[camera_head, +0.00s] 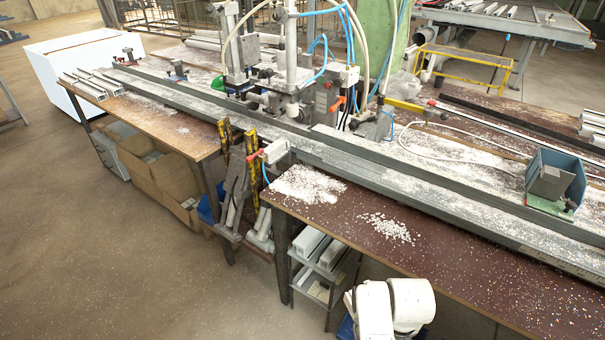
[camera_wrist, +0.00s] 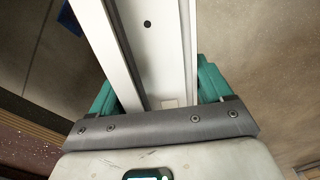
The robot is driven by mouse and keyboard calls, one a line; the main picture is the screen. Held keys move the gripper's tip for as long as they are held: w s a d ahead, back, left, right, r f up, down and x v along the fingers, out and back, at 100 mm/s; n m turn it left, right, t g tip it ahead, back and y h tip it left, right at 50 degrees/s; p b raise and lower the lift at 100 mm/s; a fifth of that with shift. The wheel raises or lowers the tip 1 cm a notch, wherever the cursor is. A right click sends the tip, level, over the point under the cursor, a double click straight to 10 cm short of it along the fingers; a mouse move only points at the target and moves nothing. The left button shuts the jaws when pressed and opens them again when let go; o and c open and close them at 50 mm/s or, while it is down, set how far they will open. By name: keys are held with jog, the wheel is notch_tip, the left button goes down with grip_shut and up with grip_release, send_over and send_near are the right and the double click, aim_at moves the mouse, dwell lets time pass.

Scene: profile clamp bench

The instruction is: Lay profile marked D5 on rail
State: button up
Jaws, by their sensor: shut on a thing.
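My gripper (camera_wrist: 160,90) shows in the wrist view, its teal fingers on both sides of a long white profile (camera_wrist: 150,55). It is shut on this profile, which extends up out of the picture. The profile has a dark round hole and a small pale patch near the gripper; I can read no D5 mark. In the head view, only part of my white arm shows at the bottom right; the gripper and held profile are out of view. The long grey rail (camera_head: 420,185) runs along the bench from back left to front right.
Several profiles (camera_head: 88,88) lie on the left bench end, and others (camera_head: 310,242) on a shelf below. A clamp machine (camera_head: 292,60) stands over the middle of the rail. A blue guarded block (camera_head: 550,183) stands at the right. White chips litter the brown bench top (camera_head: 440,270).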

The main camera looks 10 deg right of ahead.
jog(key=w+a+r+m, duration=0.1)
jog(key=w+a, duration=0.3)
jog(key=a, duration=0.2)
jog(key=shift+w+a+r+b, duration=0.25)
jog(key=shift+a+r+b, duration=0.05)
jog(key=shift+r+b, duration=0.1)
